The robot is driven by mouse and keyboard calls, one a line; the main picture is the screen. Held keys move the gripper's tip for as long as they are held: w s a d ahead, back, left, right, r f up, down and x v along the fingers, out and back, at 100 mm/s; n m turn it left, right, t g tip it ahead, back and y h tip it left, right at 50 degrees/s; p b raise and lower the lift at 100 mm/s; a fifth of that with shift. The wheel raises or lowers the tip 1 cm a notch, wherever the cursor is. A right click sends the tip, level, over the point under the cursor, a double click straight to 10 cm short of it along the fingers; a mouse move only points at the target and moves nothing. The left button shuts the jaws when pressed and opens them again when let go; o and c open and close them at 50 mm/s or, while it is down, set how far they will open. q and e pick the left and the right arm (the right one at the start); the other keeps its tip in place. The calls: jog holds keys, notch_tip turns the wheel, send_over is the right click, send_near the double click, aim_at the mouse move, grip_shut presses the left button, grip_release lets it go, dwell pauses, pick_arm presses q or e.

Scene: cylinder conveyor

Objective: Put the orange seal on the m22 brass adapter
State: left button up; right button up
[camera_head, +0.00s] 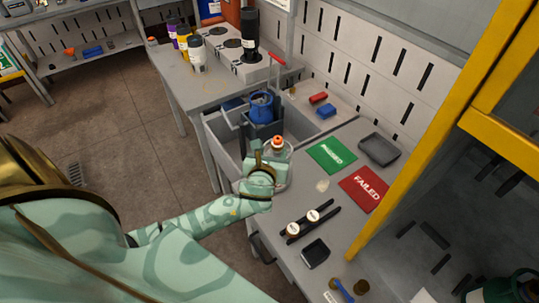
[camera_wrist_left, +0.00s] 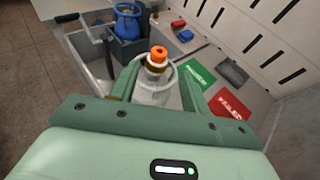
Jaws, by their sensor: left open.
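The orange seal (camera_wrist_left: 158,51) is a small ring with a dark centre, and it also shows in the head view (camera_head: 277,141). It appears to sit on top of the brass adapter (camera_wrist_left: 155,66); I cannot tell how closely it is seated. The adapter is at the top of a pale, clear-looking cylinder (camera_wrist_left: 151,90), upright on the bench beside the basin. My left gripper (camera_wrist_left: 157,82) is open, with one finger on each side of the cylinder. In the head view the left gripper (camera_head: 268,165) partly hides the cylinder. My right gripper is not in view.
A grey basin (camera_head: 222,135) with a blue vessel (camera_head: 262,105) lies behind. Right are the green PASSED mat (camera_head: 332,155), red FAILED mat (camera_head: 366,188) and a dark tray (camera_head: 379,150). Two round caps (camera_head: 313,215) on black strips are in front. A yellow frame (camera_head: 412,130) rises at right.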

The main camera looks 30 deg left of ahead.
pick_arm(q)
jog(key=shift+v, duration=1.8)
jog(key=s+f+n+g+h, duration=0.2)
jog(key=s+f+n+g, duration=0.2)
jog(key=s+f+n, duration=0.7)
jog(key=s+f+n+g+h, duration=0.1)
jog(key=s+f+n+g, duration=0.2)
jog(key=f, duration=1.4)
jog(key=s+d+f+n+g, duration=0.1)
jog(key=s+f+n, duration=0.2)
jog(key=s, duration=0.5)
jog(key=s+d+f+n+g+h, duration=0.1)
jog(key=s+f+n, duration=0.3)
jog(key=s, duration=0.5)
jog(key=s+d+f+n+g+h, duration=0.1)
jog(key=s+f+n+g, duration=0.1)
jog(key=s+f+n, duration=0.2)
jog(key=s+n, duration=0.3)
jog(key=s, duration=0.2)
jog(key=shift+f+g, duration=0.25)
jog(key=shift+g, duration=0.15)
